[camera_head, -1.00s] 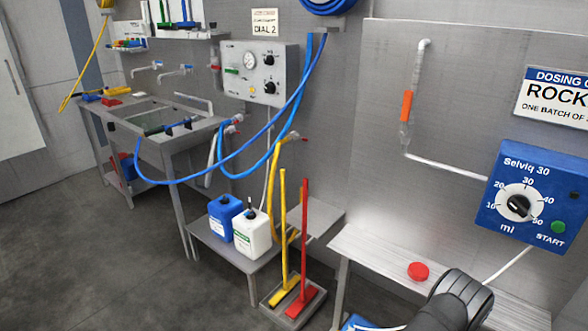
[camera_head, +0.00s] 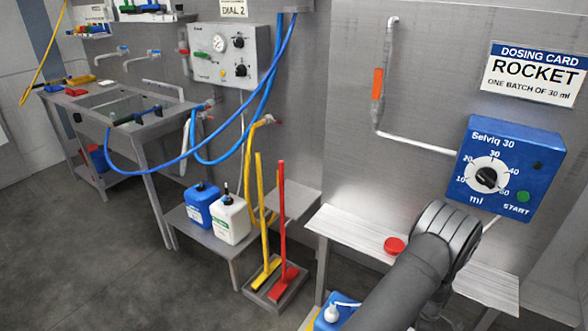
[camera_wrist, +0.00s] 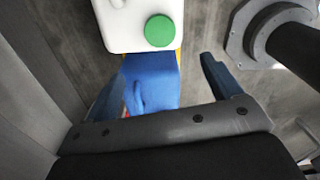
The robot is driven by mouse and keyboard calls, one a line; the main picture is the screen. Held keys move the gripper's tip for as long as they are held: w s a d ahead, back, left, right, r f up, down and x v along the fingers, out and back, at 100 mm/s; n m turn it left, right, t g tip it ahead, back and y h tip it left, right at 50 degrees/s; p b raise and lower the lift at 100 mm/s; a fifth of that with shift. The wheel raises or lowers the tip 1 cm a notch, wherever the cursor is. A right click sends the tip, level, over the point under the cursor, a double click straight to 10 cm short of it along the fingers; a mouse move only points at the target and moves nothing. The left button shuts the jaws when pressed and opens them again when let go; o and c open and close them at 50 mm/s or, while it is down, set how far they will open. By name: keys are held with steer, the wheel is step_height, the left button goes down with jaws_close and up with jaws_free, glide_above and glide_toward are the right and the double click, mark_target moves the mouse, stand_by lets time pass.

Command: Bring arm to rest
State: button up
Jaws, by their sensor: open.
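My gripper (camera_wrist: 160,85) shows in the wrist view with its two blue-grey fingers spread apart. A blue container (camera_wrist: 150,85) shows beyond and between the fingers; I cannot tell its distance from them. A white container with a green cap (camera_wrist: 158,30) is at the top of the wrist view. In the head view my dark arm rises from the bottom edge in front of the steel bench at right, and my gripper is out of sight there.
A red lid (camera_head: 395,246) lies on the steel bench (camera_head: 345,228), close to my arm. The blue dosing unit (camera_head: 505,168) hangs on the wall behind. A blue container (camera_head: 335,312) stands low by the bench. Yellow (camera_head: 262,215) and red (camera_head: 282,220) tools stand upright to the left.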

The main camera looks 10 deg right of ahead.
step_height(320, 180, down, 16)
steer(key=shift+r, duration=0.25)
steer(key=shift+f+n, duration=0.2)
steer(key=shift+n, duration=0.1)
steer(key=n, duration=0.5)
steer(key=shift+w+n, duration=0.1)
steer(key=shift+n, duration=0.2)
step_height(320, 180, up, 17)
stand_by(0.3)
steer(key=o, duration=0.4)
